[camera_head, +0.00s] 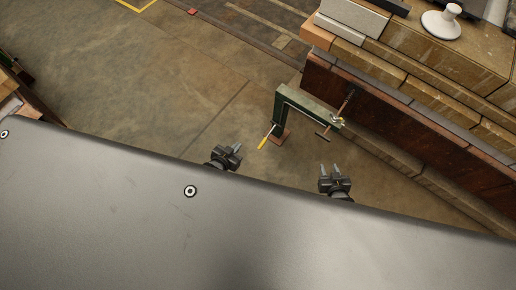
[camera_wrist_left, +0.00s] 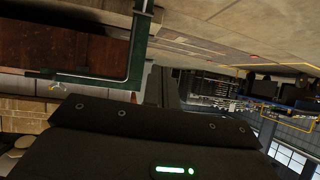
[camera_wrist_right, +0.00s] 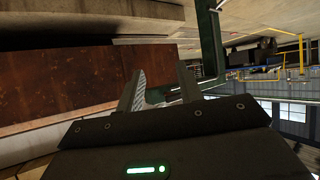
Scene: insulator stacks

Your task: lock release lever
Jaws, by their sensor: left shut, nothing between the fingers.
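A thin lever with a yellow handle (camera_head: 263,143) sticks out low on a dark green bracket (camera_head: 279,112) in the head view. The bracket's arm runs right to a threaded rod with a crossbar (camera_head: 339,115). My left gripper (camera_head: 239,148) is shut and empty, left of the yellow handle and apart from it. My right gripper (camera_head: 331,168) is open and empty, below the rod.
A rust-brown beam (camera_head: 400,125) and stacked wooden timbers (camera_head: 425,85) fill the right side, with a white insulator (camera_head: 441,22) on top. The concrete floor (camera_head: 130,90) left of the bracket is clear. A grey panel of mine covers the bottom.

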